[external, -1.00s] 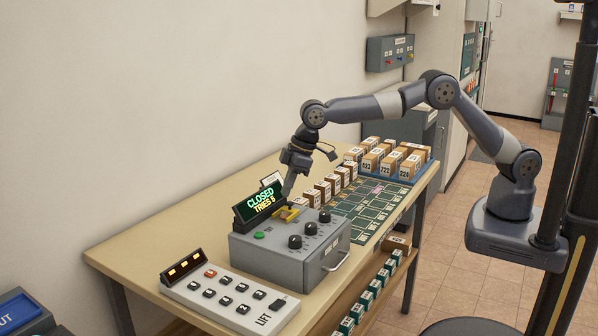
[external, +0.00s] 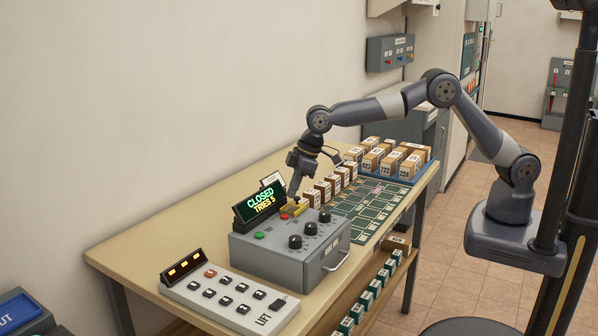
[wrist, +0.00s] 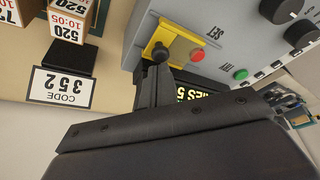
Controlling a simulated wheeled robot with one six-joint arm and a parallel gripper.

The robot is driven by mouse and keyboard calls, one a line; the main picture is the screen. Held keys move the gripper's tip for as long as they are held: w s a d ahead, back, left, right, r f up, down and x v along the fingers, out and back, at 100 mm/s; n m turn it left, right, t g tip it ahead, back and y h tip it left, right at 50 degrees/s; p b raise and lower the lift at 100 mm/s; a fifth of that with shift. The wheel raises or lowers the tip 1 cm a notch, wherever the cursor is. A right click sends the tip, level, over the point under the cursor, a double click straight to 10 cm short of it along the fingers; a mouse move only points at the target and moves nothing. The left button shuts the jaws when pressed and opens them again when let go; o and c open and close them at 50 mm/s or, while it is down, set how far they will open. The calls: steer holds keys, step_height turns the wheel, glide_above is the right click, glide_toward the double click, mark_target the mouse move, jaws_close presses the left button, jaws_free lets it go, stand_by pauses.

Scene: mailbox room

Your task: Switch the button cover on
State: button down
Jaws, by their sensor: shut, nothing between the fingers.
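In the wrist view the yellow cover (wrist: 165,35) stands to the left of a red button (wrist: 197,54), which is uncovered. My gripper (external: 293,198) is shut and points down at the cover. In the wrist view its fingertips (wrist: 160,58) overlap the cover's near edge; whether they touch it I cannot tell. Nothing is held.
A green button (external: 259,235) and several black knobs (external: 295,242) are on the box. A card reading CODE 352 (wrist: 61,87) stands behind it. Small boxes (external: 322,189) line the table. A lift keypad (external: 228,300) lies in front, with bare tabletop (external: 150,245) to the left.

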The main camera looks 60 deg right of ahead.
steer(key=shift+d, duration=0.4)
steer(key=p+v, duration=0.4)
steer(key=v, duration=0.6)
steer(key=shift+p, duration=0.3)
steer(key=shift+f, duration=0.15)
